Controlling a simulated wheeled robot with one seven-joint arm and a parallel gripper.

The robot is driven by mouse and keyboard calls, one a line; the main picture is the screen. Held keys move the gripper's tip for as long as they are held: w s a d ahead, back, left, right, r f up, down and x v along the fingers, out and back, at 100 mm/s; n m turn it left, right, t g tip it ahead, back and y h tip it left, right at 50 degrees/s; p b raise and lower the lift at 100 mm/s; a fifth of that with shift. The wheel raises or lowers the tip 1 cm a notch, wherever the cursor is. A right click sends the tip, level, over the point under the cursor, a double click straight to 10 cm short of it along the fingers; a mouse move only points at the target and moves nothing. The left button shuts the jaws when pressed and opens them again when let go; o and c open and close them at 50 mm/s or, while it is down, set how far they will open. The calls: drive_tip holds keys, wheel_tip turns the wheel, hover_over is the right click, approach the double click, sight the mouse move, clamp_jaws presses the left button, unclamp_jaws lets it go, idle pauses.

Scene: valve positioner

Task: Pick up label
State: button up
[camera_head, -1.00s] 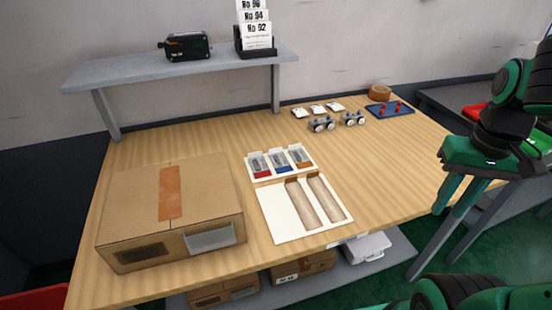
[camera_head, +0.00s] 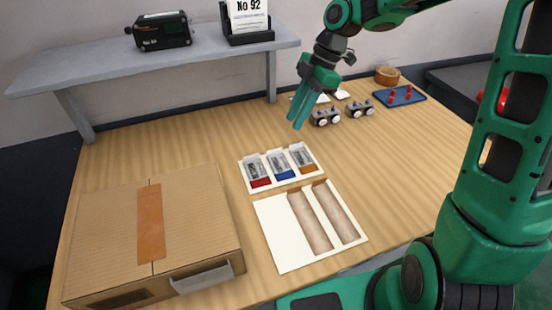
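Which object is the label is not certain. White cards printed "No 92" (camera_head: 247,14) stand in a black holder (camera_head: 249,37) on the grey shelf, cut off by the top edge of the view. Small flat white pieces (camera_head: 341,94) lie at the back of the table, partly hidden behind my gripper. My gripper (camera_head: 294,126) hangs over the back middle of the table, fingers pointing down and slightly left. It appears above the table, in front of the white pieces, beyond the small tray. Its fingers overlap in this view, so their gap cannot be judged. No held object shows.
A white tray with red, blue and orange bins (camera_head: 246,176) and a two-slot white tray (camera_head: 281,233) lie mid-table. A cardboard box (camera_head: 104,230) fills the left. Silver valve parts (camera_head: 360,109), a blue pegged board (camera_head: 412,96) and a tape roll (camera_head: 387,76) are at the back right.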

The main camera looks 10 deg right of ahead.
approach(281, 164)
drive_tip(key=w+a+f, duration=0.1)
drive_tip(key=f, duration=0.1)
drive_tip(key=w+a+f, duration=0.2)
drive_tip(key=f, duration=0.1)
drive_tip(key=shift+w+a+f, duration=0.25)
drive_tip(key=shift+a+f, duration=0.05)
drive_tip(key=shift+a, duration=0.1)
clamp_jaws()
